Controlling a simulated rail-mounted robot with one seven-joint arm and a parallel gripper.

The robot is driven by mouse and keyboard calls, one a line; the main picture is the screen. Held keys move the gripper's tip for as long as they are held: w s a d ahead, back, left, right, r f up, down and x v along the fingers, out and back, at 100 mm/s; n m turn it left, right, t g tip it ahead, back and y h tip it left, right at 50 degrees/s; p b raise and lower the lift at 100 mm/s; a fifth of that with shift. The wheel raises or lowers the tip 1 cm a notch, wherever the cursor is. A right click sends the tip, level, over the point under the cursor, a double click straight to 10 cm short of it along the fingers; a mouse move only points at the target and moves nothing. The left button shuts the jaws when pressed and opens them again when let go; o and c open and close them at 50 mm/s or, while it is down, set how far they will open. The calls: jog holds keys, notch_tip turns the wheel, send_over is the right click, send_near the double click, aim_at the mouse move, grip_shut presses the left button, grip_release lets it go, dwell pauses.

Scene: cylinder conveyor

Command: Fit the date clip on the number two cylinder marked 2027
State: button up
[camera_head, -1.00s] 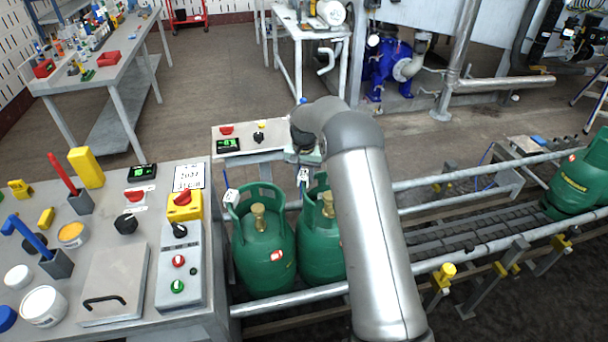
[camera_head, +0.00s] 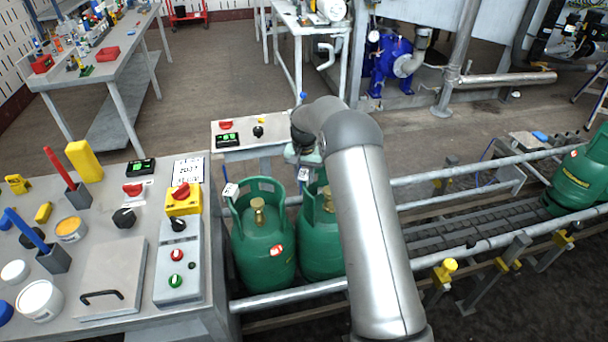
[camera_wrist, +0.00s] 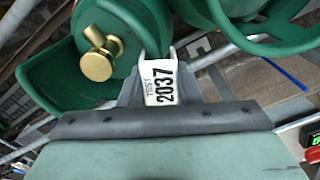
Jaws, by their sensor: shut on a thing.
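My gripper (camera_wrist: 158,100) is shut on a white date clip (camera_wrist: 162,83) printed TEST 2037 in the wrist view. In the head view, the clip (camera_head: 303,174) shows below my gripper (camera_head: 304,158), at the collar of the second green cylinder (camera_head: 318,243). A green collar and a brass valve (camera_wrist: 97,60) are close beyond the clip in the wrist view. I cannot tell whether the clip touches the collar. The first cylinder (camera_head: 262,245), to the left, has a white tag (camera_head: 231,190) on its collar. My arm hides part of the second cylinder.
A conveyor with grey rails (camera_head: 460,249) runs to the right, with another green cylinder (camera_head: 580,180) at its far end. The control bench (camera_head: 135,240) at left carries a printed sheet (camera_head: 188,170), switches and pots. A small panel (camera_head: 250,130) stands behind the cylinders.

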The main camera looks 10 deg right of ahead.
aim_at(304, 174)
jog(key=shift+f+b, duration=0.3)
jog(key=shift+f, duration=0.3)
jog(key=o, duration=1)
jog(key=shift+o, duration=0.2)
jog(key=shift+r, duration=0.1)
notch_tip(304, 174, up, 17)
jog(key=b, duration=0.1)
jog(key=shift+r, duration=0.1)
